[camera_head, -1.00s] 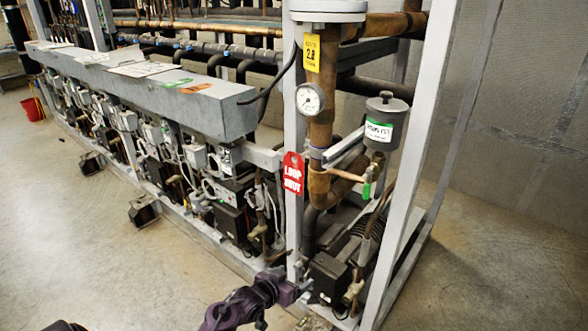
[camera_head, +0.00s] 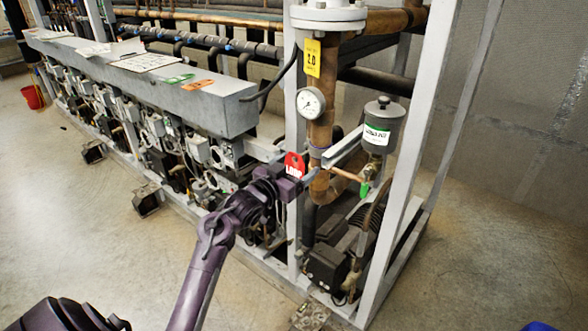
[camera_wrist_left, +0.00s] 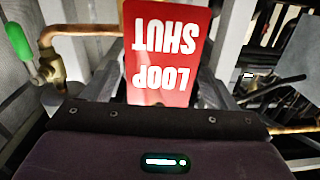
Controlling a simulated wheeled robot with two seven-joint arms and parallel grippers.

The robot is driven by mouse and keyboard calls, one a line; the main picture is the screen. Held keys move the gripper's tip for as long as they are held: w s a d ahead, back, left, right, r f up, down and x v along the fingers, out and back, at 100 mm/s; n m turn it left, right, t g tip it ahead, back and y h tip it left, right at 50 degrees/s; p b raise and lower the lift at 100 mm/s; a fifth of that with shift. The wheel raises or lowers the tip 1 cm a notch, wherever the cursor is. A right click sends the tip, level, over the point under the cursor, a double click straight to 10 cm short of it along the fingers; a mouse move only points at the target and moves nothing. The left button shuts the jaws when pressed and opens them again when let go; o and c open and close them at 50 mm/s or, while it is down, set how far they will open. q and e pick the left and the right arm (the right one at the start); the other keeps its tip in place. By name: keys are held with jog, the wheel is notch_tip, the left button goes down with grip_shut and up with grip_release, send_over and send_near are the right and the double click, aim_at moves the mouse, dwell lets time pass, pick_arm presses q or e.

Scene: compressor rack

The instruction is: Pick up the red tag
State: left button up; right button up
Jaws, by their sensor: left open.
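The red tag (camera_head: 294,163) hangs on the grey front post of the rack, beside the copper pipe. In the head view my left gripper (camera_head: 308,181) is in front of the tag's lower part and hides it; only the top with "LOOP" shows. In the left wrist view the tag (camera_wrist_left: 165,48) appears upside down, reading "LOOP SHUT", just beyond the dark gripper body. My left gripper is open, and I see nothing held in it. Whether the fingers touch the tag cannot be made out.
A pressure gauge (camera_head: 311,101) and a yellow tag (camera_head: 312,58) are above the red tag. A grey canister (camera_head: 382,125) stands to the right, with a green-handled valve (camera_head: 365,188) below it. A compressor row runs left. Open floor (camera_head: 90,215) lies in front.

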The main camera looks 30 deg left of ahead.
pick_arm(q)
jog(key=shift+w+f, duration=0.1)
jog(key=shift+w, duration=0.55)
jog(key=c, duration=1.1)
jog(key=shift+o, duration=0.2)
jog(key=shift+s+r+b, duration=0.15)
jog(key=shift+r+b, duration=0.1)
jog(key=shift+b, duration=0.35)
jog(key=s+b, duration=0.4)
jog(key=s, duration=1.3)
jog(key=shift+s+a, duration=0.25)
jog(key=shift+s, duration=0.15)
